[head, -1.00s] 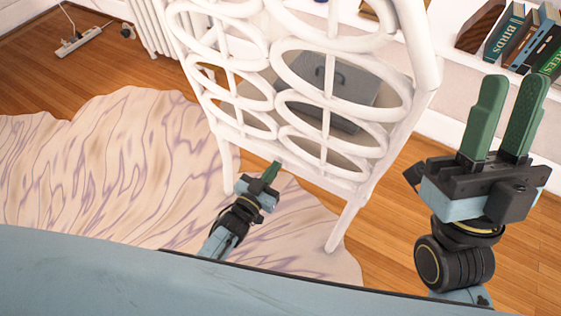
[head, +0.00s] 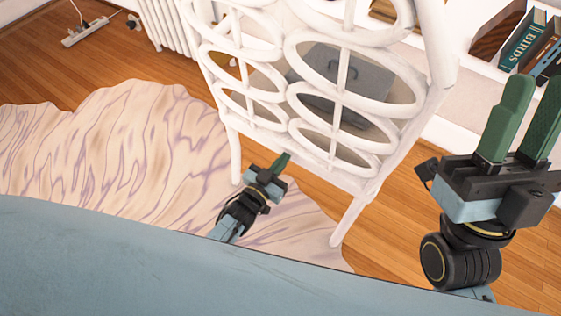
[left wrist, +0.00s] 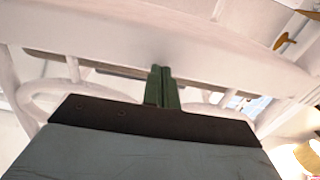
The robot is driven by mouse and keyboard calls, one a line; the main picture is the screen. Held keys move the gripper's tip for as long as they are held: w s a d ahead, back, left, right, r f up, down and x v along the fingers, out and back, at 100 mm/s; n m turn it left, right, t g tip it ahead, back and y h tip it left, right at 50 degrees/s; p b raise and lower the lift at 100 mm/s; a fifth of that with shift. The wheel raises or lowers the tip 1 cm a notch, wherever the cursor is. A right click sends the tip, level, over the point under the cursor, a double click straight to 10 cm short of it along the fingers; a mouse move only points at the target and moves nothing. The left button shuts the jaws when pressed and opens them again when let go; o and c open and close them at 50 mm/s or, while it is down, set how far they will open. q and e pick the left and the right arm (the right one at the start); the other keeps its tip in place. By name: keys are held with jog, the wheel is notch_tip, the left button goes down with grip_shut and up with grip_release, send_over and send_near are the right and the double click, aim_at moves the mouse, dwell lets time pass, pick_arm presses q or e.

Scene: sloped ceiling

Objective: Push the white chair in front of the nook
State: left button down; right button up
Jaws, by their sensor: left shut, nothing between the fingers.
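The white chair (head: 437,60) stands upright, its back of interlaced oval rings facing me. My left gripper (head: 282,161) is shut and empty, low at the near side of the chair back, by the lower rail; whether it touches is unclear in the head view. In the left wrist view, the shut green fingers (left wrist: 161,86) point at a broad white rail of the chair (left wrist: 150,38) and appear very close to or against it. My right gripper (head: 529,115) is raised at the right, fingers apart and empty, clear of the chair. The nook cannot be clearly identified.
A pale, wavy-patterned rug (head: 120,150) lies on the wood floor at left, reaching under the near chair legs. Behind are a white radiator (head: 165,25), a power strip (head: 85,32) and a shelf with books (head: 525,42). A grey case-like object (head: 365,85) shows through the chair back.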

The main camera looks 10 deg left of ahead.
pick_arm(q)
jog(key=p+v, duration=0.3)
jog(key=v, duration=0.6)
jog(key=shift+s, duration=0.3)
jog(key=shift+a, duration=0.1)
